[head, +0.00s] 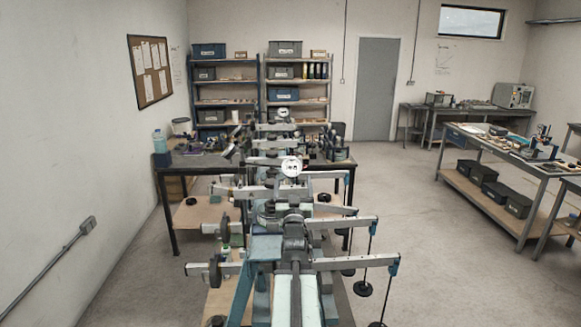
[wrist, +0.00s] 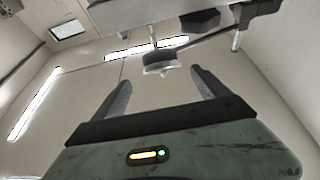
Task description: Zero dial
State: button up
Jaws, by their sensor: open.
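A round white dial (head: 291,166) with dark markings stands upright over the middle lever frame in the head view. Its reading is too small to tell. A second, smaller white dial (head: 283,112) shows farther back. In the wrist view my gripper (wrist: 160,88) is open, with two dark fingers spread apart and nothing between them. In the head view I cannot make out my fingertips among the frames.
Several lever frames stand in a row, their grey beams (head: 345,222) reaching sideways, with black hanging weights (head: 363,289) at right. A dark workbench (head: 205,161) and shelves (head: 228,87) stand behind. Open floor (head: 410,220) lies right, before another bench (head: 490,200).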

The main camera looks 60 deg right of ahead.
aim_at(292, 170)
jog(key=p+x, duration=0.3)
jog(key=x, duration=0.5)
jog(key=shift+f, duration=0.15)
jog(key=shift+a, duration=0.1)
jog(key=c, duration=1.4)
